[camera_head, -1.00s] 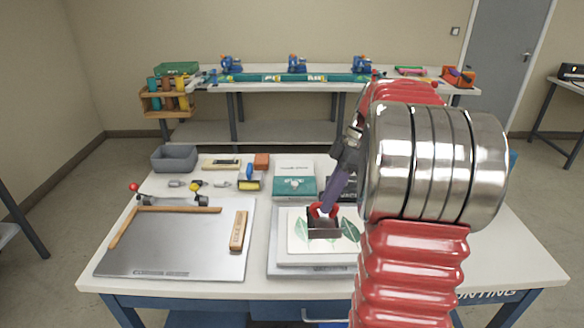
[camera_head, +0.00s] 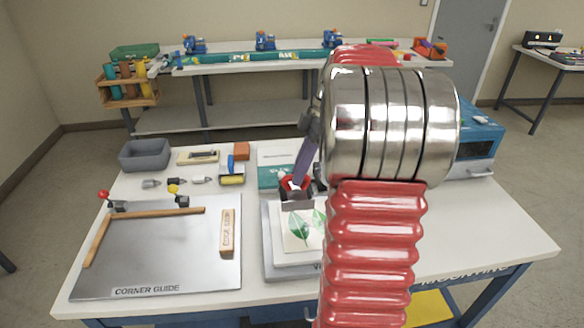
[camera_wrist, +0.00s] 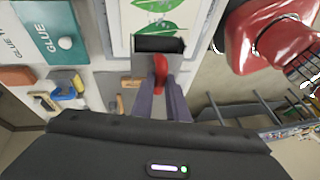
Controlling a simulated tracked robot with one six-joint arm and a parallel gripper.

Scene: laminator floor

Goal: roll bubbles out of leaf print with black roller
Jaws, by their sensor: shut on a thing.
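The leaf print (camera_head: 292,243) is a white sheet with green leaves, lying on a pale board on a grey plate; my arm hides its right part. It also shows in the wrist view (camera_wrist: 125,18). My gripper (camera_head: 297,178) is shut on the red handle of the black roller (camera_wrist: 158,44). The roller has a grey metal frame and points down at the far edge of the print in the head view. I cannot tell whether it presses on the sheet.
A metal corner guide board (camera_head: 160,260) with wooden strips lies at left. Behind are a grey bin (camera_head: 146,155), small tools, a yellow-and-blue item (camera_head: 232,176) and a teal glue box (camera_head: 270,178). A blue machine (camera_head: 480,140) stands at right.

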